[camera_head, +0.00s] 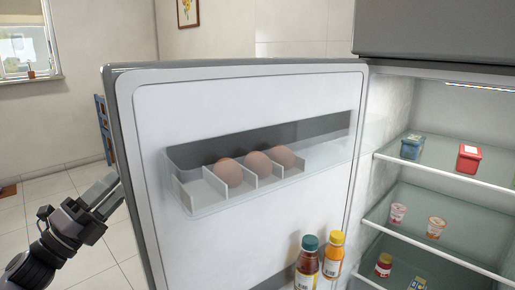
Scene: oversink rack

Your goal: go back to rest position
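My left gripper (112,190) is at the left, with its arm coming in from the lower left corner. Its grey fingers point up and right, and their tips are close beside the outer edge of the open fridge door (250,95). I cannot tell whether they touch the door, or whether the fingers are apart or closed. No object shows in them. My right gripper is not in view.
A clear door bin (215,208) holds three eggs (258,163). Two bottles (308,258) stand lower on the door. Fridge shelves (445,170) at the right hold small packages and cups. Open tiled floor (40,195) lies left of the door.

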